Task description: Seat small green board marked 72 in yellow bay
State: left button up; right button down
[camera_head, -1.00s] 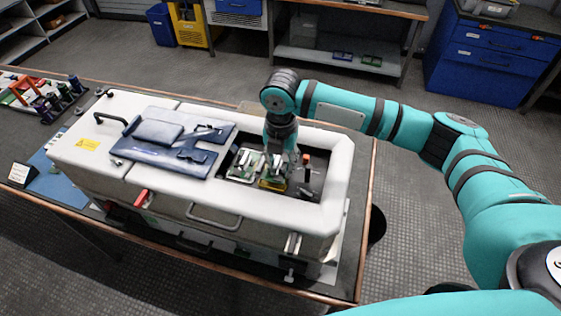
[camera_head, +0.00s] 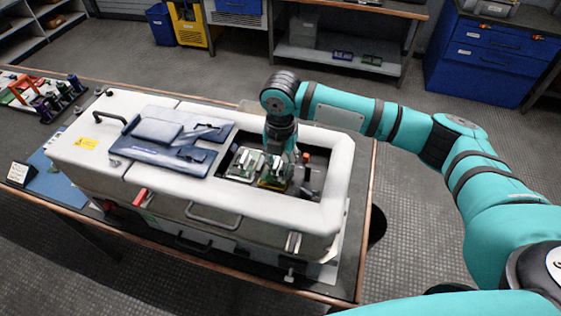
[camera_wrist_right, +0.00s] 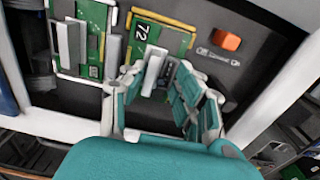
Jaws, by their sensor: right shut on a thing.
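The small green board marked 72 (camera_wrist_right: 146,34) shows in the right wrist view, with its grey handle (camera_wrist_right: 152,72) between my right fingers. My right gripper (camera_wrist_right: 160,80) is shut on this handle. Yellow edging of the yellow bay (camera_wrist_right: 168,19) shows along the board's sides; I cannot tell how deep the board sits. In the head view my right gripper (camera_head: 281,158) reaches down into the cabinet opening, over the board (camera_head: 271,174). Fingers and arm hide part of the bay. My left gripper is not in view.
Another green board (camera_wrist_right: 85,40) with a grey handle sits to the left. An orange switch (camera_wrist_right: 227,41) is on the dark panel at right. The white cabinet rim (camera_head: 290,208) surrounds the opening. A blue cover (camera_head: 165,145) lies on the cabinet top. A rack (camera_head: 45,100) stands at far left.

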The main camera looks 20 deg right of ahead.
jog(key=shift+f, duration=0.5)
